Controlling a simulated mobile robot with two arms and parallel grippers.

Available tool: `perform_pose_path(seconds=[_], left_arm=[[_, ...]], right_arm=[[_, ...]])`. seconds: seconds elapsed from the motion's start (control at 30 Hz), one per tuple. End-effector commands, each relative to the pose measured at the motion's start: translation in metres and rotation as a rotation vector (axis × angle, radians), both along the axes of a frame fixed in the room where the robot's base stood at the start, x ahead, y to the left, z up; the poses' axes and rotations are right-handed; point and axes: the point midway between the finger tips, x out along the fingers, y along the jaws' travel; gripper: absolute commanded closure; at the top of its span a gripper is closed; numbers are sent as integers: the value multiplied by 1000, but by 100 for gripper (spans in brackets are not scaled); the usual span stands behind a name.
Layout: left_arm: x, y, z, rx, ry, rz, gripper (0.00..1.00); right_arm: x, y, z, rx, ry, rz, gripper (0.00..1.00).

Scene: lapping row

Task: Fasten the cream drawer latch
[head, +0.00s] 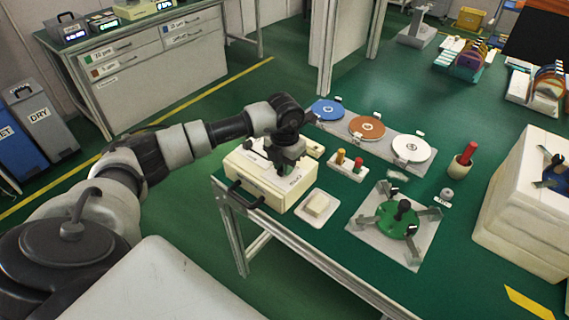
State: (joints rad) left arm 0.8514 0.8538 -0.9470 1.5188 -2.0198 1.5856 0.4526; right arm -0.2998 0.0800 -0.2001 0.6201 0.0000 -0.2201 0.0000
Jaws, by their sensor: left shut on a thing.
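The cream drawer unit (254,186) stands at the near left corner of the green table, with a dark handle (236,186) on its front and small labels on top. My left gripper (287,174) points down onto the top of this unit, near its right side. It is shut on a small part there, which looks to be the drawer latch. The fingers and wrist hide most of that part, so I cannot tell the latch's position. My right gripper is not in view.
A small tray with a cream block (317,205) lies right of the unit. Behind are a row of blue, orange and white discs (367,127) and a holder with coloured pegs (348,166). A green fixture (401,216) and a cream block stack (522,218) stand further right.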

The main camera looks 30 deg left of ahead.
Motion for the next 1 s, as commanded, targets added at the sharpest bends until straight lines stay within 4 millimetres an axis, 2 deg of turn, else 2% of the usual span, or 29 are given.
perform_pose_path(seconds=[0.1,0.13,0.3,0.53,0.67,0.77,1.0], left_arm=[[1,1,2,1,-5,5,100],[1,1,2,1,-5,5,79],[1,1,1,0,-4,3,55],[1,0,1,0,-2,1,55],[1,0,8,0,-5,1,55],[1,0,22,0,-6,0,55],[2,1,71,-1,-8,1,55]], right_arm=[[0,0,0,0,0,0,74],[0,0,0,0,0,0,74],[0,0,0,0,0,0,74],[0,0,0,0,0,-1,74],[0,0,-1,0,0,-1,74],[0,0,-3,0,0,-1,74],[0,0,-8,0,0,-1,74]])
